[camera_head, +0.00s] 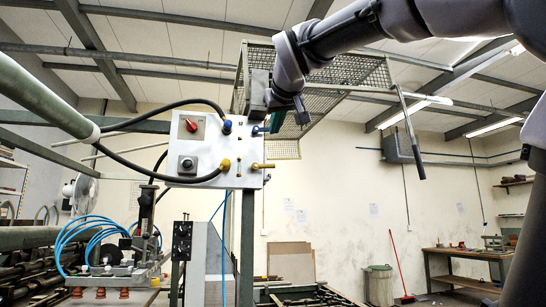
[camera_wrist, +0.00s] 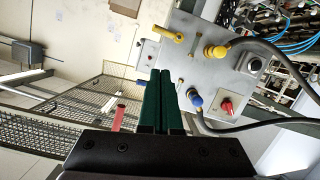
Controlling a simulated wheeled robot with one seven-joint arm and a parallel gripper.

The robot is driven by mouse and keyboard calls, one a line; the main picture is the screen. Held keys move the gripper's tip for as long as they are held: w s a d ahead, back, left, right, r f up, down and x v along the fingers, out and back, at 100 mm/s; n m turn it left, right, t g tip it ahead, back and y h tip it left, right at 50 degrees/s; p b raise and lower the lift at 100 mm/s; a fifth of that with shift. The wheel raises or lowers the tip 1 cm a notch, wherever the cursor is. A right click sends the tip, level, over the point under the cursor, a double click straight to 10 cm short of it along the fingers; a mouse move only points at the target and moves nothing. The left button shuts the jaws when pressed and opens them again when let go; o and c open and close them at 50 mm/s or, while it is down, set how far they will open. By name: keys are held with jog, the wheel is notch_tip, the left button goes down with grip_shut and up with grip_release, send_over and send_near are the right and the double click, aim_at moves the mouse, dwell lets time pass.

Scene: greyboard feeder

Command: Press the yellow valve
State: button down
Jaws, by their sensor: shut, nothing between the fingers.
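The yellow valve (camera_head: 262,166) sticks out to the right from the lower right edge of a pale control panel (camera_head: 205,180). In the wrist view the yellow valve (camera_wrist: 166,33) lies beyond my fingertips, at the top of the picture. My gripper (camera_head: 277,123) is above the valve in the head view, beside the blue valve (camera_head: 261,129). Its green fingers (camera_wrist: 162,72) are together and empty, pointing towards the panel. They are apart from the yellow valve. The blue valve (camera_wrist: 142,82) is partly hidden behind the fingers in the wrist view.
The panel also carries a red knob (camera_head: 191,125), a black knob (camera_head: 187,163), and blue (camera_head: 227,127) and yellow (camera_head: 225,164) hose fittings with black hoses. A wire mesh cage (camera_head: 350,72) stands behind my arm. Open space lies right of the yellow valve.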

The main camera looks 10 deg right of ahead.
jog(key=shift+a+r, duration=0.1)
jog(key=shift+r, duration=0.2)
send_near(264, 167)
jog(key=w+r, duration=0.3)
jog(key=w, duration=0.2)
jog(key=shift+w+d+f, duration=0.3)
jog(key=shift+d+f, duration=0.1)
jog(key=shift+f, duration=0.35)
jog(key=shift+w+d+f, duration=0.35)
jog(key=shift+f, duration=0.35)
